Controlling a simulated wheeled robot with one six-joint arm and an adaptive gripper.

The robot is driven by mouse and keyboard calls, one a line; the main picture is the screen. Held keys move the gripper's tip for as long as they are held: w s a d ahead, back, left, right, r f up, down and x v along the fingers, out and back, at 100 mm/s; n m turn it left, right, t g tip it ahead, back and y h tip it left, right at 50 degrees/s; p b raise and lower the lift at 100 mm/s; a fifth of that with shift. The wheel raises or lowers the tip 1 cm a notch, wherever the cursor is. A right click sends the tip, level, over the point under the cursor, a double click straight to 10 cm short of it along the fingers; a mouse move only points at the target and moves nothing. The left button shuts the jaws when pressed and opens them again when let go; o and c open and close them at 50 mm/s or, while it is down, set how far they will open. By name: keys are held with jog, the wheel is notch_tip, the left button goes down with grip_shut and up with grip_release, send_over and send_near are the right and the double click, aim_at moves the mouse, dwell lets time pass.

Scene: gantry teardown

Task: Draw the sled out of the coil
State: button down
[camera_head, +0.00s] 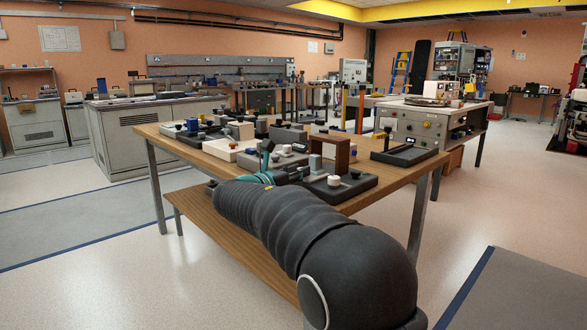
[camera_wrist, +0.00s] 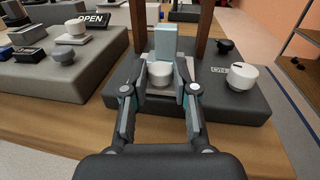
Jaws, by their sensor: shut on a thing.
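The sled (camera_wrist: 166,42) looks like a pale plate with an upright blue-grey block and a round white knob (camera_wrist: 160,74) at its near end. It lies on a dark base (camera_wrist: 240,103). The coil appears to be the brown arch (camera_wrist: 202,22), whose two legs stand on either side behind the block; its top is cut off in the wrist view. The brown arch (camera_head: 340,142) shows whole in the head view. My gripper (camera_wrist: 160,88) is shut on the sled's knob, one finger on each side. In the head view my arm hides most of the gripper.
A white-topped knob (camera_wrist: 242,75) on the same base stands close to the right finger. A dark tray (camera_head: 405,155) sits at the table's right end. Bare wood (camera_wrist: 60,130) lies in front.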

jog(key=shift+s+a, duration=0.15)
jog(key=shift+a, duration=0.1)
jog(key=c, duration=1.2)
grip_release()
jog(key=shift+c, duration=0.2)
jog(key=o, duration=0.4)
jog(key=shift+s+a, duration=0.15)
jog(key=shift+a, duration=0.05)
jog(key=shift+c, duration=0.2)
jog(key=shift+d, duration=0.25)
jog(key=v, duration=1.2)
